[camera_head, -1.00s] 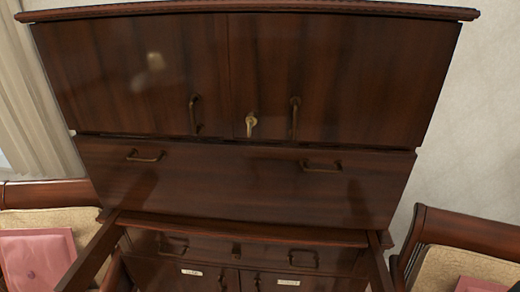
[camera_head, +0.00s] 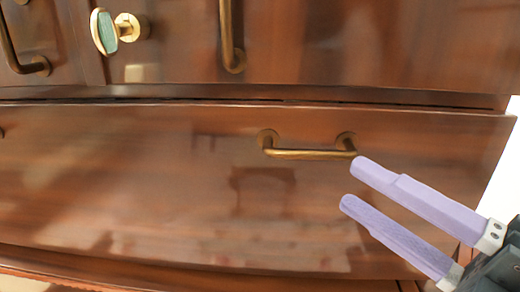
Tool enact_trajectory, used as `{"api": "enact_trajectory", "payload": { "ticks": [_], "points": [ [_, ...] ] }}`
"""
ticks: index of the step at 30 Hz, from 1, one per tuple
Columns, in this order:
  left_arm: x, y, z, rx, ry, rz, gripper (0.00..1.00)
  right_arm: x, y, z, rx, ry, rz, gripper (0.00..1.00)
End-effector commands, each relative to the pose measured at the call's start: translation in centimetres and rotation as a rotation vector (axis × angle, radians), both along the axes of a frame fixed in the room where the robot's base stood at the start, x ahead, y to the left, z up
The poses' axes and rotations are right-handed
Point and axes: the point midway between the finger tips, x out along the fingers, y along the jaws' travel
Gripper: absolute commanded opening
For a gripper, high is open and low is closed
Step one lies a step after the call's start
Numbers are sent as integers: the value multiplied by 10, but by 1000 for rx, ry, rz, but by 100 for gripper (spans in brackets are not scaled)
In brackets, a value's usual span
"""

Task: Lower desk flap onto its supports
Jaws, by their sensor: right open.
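The desk flap (camera_head: 150,190) is a wide, glossy reddish-brown wood panel. It stands upright, closed against the cabinet front. A brass bar handle (camera_head: 308,154) is on its upper right part. My right gripper (camera_head: 350,185) comes in from the lower right with two pale purple fingers. They are spread apart and empty. The upper fingertip is close to the handle's right end, just below it; whether it touches cannot be told. The flap's left handle shows only as a sliver at the left edge. My left gripper is not in view. The supports are not clearly visible here.
A wooden ledge (camera_head: 130,272) runs below the flap. A pale area shows beyond the cabinet's right edge.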

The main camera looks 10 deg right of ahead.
Motion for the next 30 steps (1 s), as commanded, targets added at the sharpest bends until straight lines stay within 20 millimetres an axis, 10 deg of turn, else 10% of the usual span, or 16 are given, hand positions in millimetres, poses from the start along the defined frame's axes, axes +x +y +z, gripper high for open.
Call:
{"api": "enact_trajectory", "payload": {
  "ticks": [13,25,30],
  "points": [
    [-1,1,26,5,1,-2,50,63,35,13,4,2,-2,44],
    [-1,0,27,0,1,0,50,70,40,12,3,3,-2,44],
    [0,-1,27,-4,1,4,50,70,39,12,3,3,-2,24]
  ]
}}
